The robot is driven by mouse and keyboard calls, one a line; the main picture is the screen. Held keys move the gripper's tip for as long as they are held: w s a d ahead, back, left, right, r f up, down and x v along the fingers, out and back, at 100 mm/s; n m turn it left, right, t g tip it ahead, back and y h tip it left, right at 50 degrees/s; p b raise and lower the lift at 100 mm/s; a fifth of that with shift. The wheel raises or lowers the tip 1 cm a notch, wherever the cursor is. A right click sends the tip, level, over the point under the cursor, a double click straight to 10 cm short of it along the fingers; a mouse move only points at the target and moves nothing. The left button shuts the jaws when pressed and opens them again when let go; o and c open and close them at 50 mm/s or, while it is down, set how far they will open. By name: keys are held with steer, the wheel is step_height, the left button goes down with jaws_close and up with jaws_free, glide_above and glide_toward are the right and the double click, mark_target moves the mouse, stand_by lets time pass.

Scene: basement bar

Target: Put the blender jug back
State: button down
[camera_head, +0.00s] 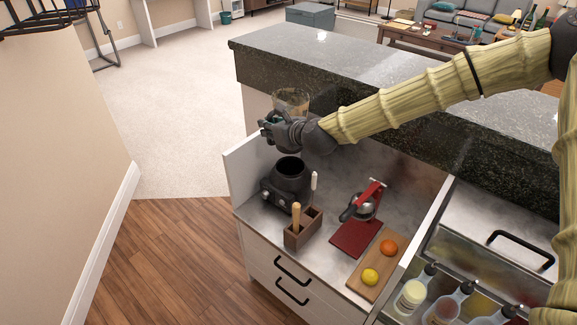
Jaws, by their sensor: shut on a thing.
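The blender jug (291,101) is a clear, amber-tinted vessel. It is held up above the counter, near its left end. My gripper (272,127) is shut on the jug, and my dark hand hides its lower part. The black blender base (288,182) stands on the counter below, with its round top opening facing up. The jug is apart from the base, above it and slightly behind it in the picture.
A red-handled press (365,205), and a cutting board (366,287) with a lemon (370,277) and an orange (388,247), lie farther right. A raised dark stone ledge (330,62) runs behind.

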mark_target(270, 143)
steer(key=f, duration=0.2)
steer(key=w+f, duration=0.1)
steer(key=f, duration=0.1)
steer(key=shift+p, duration=0.35)
steer(key=shift+s+f, duration=0.2)
steer(key=shift+f, duration=0.1)
steer(key=shift+f+p, duration=0.5)
steer(key=shift+f, duration=2.25)
steer(key=shift+f, duration=0.15)
steer(key=c, duration=1.5)
jaws_free()
